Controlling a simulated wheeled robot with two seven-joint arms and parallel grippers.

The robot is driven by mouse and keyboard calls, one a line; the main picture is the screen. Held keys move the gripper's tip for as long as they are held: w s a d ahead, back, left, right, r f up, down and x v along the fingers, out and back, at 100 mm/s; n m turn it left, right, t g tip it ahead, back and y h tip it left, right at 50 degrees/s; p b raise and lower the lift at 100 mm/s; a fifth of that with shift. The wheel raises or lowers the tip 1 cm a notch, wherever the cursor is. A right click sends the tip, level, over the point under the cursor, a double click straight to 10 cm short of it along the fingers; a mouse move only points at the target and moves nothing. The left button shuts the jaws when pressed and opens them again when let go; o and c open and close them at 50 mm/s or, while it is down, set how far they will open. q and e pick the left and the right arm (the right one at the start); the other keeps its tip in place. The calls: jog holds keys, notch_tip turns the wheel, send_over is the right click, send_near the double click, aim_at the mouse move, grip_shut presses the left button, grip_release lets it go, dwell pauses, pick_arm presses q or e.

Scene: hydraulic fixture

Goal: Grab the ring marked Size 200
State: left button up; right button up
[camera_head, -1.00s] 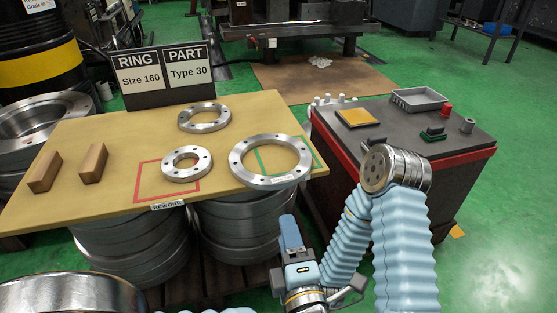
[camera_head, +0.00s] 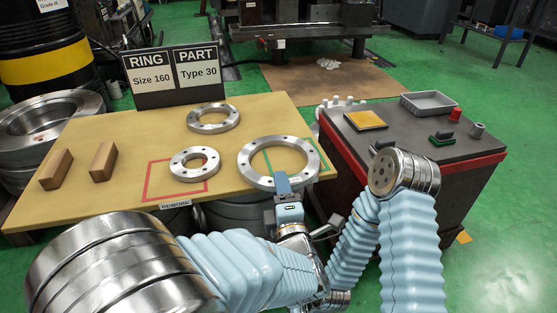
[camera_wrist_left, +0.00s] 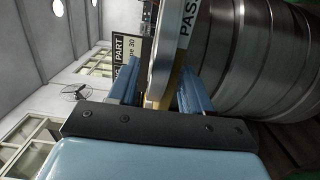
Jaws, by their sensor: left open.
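The large steel ring (camera_head: 247,166) lies on the yellow table over the green square, at the front edge. Any size marking on it is unreadable here. My left gripper (camera_head: 283,180) is at the ring's front rim. In the left wrist view the open fingers (camera_wrist_left: 158,78) stand on either side of the ring's rim (camera_wrist_left: 161,52) and the table edge, with a gap visible. A small steel ring (camera_head: 179,166) lies in the red square. A medium steel ring (camera_head: 213,128) lies behind them. My right gripper is out of view.
A sign (camera_head: 174,76) reads Ring Size 160, Part Type 30. Two wooden blocks (camera_head: 57,169) lie at the table's left. A dark cart (camera_head: 395,143) with a grey tray (camera_head: 428,103) stands to the right. Stacked rings (camera_wrist_left: 265,60) stand below the table.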

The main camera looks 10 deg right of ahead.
pick_arm(q)
jog(key=shift+c, duration=0.2)
grip_shut()
dwell(1.1)
